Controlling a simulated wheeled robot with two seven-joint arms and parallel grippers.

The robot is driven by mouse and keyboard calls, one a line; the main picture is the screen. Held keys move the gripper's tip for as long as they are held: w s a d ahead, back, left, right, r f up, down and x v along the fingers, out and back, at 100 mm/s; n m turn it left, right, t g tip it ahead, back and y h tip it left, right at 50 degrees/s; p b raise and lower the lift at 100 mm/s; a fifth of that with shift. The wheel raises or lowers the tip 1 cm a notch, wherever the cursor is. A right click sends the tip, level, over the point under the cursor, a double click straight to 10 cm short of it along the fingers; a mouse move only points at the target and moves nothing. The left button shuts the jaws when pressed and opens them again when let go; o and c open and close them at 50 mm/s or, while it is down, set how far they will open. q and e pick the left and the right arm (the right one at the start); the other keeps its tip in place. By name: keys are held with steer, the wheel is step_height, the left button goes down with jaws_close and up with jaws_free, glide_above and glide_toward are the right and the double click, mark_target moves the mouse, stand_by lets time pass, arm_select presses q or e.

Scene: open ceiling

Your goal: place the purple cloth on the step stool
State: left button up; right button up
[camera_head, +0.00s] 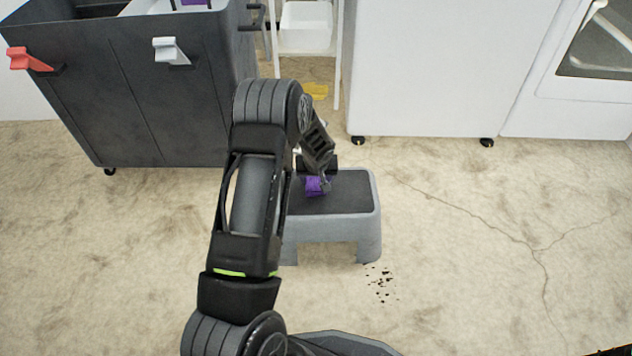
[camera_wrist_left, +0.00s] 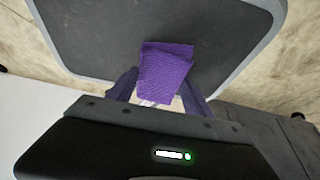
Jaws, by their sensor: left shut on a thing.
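The purple cloth (camera_head: 317,186) is a small folded piece at the tips of my left gripper (camera_head: 323,180). It also shows in the left wrist view (camera_wrist_left: 165,72), between the fingers. The left gripper is shut on it. The step stool (camera_head: 352,204) is grey with a dark top, and my left arm covers its left side in the head view. The cloth is over the dark top, which fills much of the left wrist view (camera_wrist_left: 215,40). I cannot tell whether the cloth touches the top.
A white cabinet (camera_head: 440,70) on casters stands behind the stool. The floor at right is clear.

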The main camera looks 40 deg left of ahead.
arm_select(q)
steer(key=shift+f, duration=0.3)
steer(key=shift+f, duration=0.2)
steer(key=o, duration=1.3)
steer(key=shift+o, duration=0.2)
steer(key=shift+r, duration=0.1)
steer(key=shift+d+r, duration=0.1)
steer(key=shift+r, duration=0.35)
steer(key=p+v, duration=0.4)
steer(key=v, duration=0.7)
steer(key=shift+r, duration=0.15)
